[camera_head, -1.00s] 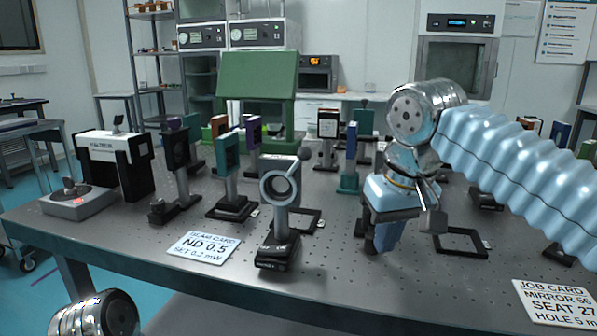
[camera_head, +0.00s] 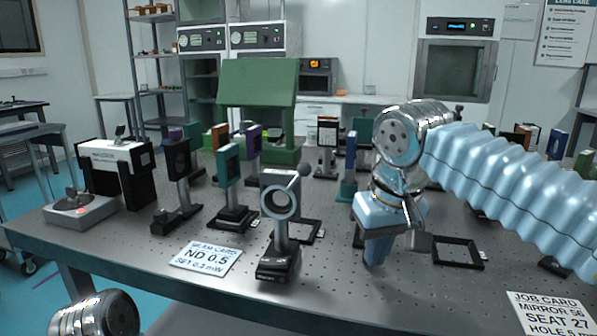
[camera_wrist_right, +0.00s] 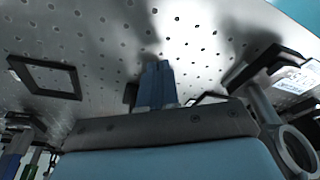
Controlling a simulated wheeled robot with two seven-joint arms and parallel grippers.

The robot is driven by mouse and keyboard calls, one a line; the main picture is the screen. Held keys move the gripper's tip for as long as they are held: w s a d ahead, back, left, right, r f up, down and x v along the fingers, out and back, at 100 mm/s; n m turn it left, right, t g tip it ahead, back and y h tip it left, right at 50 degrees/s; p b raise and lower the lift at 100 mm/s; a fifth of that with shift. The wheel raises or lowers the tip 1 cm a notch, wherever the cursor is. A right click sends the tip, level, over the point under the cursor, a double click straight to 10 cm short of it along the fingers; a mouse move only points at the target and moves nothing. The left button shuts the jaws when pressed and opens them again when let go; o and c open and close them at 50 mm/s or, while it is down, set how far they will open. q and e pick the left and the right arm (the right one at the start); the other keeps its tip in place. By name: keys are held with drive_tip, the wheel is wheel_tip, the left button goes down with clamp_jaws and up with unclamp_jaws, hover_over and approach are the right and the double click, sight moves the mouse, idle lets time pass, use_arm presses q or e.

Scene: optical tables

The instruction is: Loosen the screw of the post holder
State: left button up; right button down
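A grey ring-shaped mount (camera_head: 279,181) stands upright on a post in a post holder (camera_head: 281,240) with a black base, near the table's front edge. The ring also shows at the right of the right wrist view (camera_wrist_right: 299,150). The holder's screw is too small to make out. My right gripper (camera_head: 376,256) points down over the table, to the right of this holder and apart from it. Its blue fingers sit together at the middle of the right wrist view (camera_wrist_right: 157,84), with nothing seen between them. My left gripper is out of view.
A teal-framed mount (camera_head: 229,168) and a dark mount (camera_head: 179,165) stand left of the ring mount. Flat black frames (camera_head: 458,253) lie on the perforated table (camera_head: 340,292). A label card (camera_head: 206,256) lies at the front. A green housing (camera_head: 258,85) stands behind.

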drive_tip(key=shift+s, duration=0.15)
idle(0.3)
drive_tip(key=shift+s, duration=0.15)
drive_tip(key=shift+r, duration=0.15)
wheel_tip(320, 180, up, 2)
drive_tip(key=shift+r+p, duration=0.2)
drive_tip(key=shift+p, duration=1)
drive_tip(key=shift+a+r+b, duration=0.1)
drive_tip(key=shift+r+b, duration=0.15)
drive_tip(key=shift+b, duration=0.1)
drive_tip(key=shift+r, duration=1.4)
drive_tip(key=shift+s, duration=0.1)
